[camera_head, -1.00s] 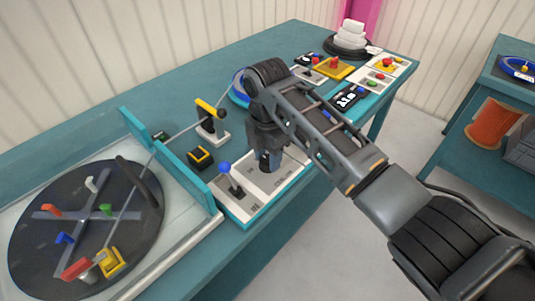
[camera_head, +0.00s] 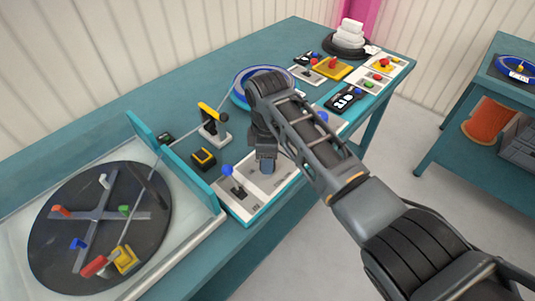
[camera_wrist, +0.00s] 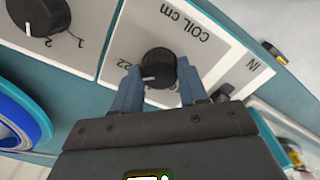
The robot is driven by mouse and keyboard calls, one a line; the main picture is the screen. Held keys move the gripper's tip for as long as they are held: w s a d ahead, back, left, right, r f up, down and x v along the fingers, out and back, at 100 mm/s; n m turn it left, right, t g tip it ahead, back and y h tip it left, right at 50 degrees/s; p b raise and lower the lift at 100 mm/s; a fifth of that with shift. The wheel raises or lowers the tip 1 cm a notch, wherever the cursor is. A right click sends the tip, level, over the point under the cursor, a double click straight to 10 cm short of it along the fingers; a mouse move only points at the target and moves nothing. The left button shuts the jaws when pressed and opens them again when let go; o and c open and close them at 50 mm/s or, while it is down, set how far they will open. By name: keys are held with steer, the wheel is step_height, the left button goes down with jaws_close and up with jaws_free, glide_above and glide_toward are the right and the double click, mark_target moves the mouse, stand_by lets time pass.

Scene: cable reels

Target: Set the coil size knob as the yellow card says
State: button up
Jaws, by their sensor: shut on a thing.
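The coil size knob (camera_wrist: 158,63) is a round black knob with a white pointer mark, on a white panel (camera_wrist: 205,40) marked "COIL cm". In the wrist view its mark points to the lower left, below a printed "22". My gripper (camera_wrist: 160,82) is shut on this knob, with one blue-grey finger on each side. In the head view my gripper (camera_head: 266,160) is down at the white control panel (camera_head: 252,205), and hides the knob. I cannot make out a readable yellow card.
A second black knob (camera_wrist: 40,14) marked 1 and 2 is beside it. A turntable (camera_head: 100,230) with coloured pegs lies further left. A blue reel (camera_head: 243,98) is behind my arm.

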steer(key=shift+m+p, duration=0.3)
steer(key=shift+m, duration=0.7)
steer(key=o, duration=1.1)
steer(key=shift+c, duration=0.2)
steer(key=shift+r+b, duration=0.4)
steer(key=shift+r, duration=3.55)
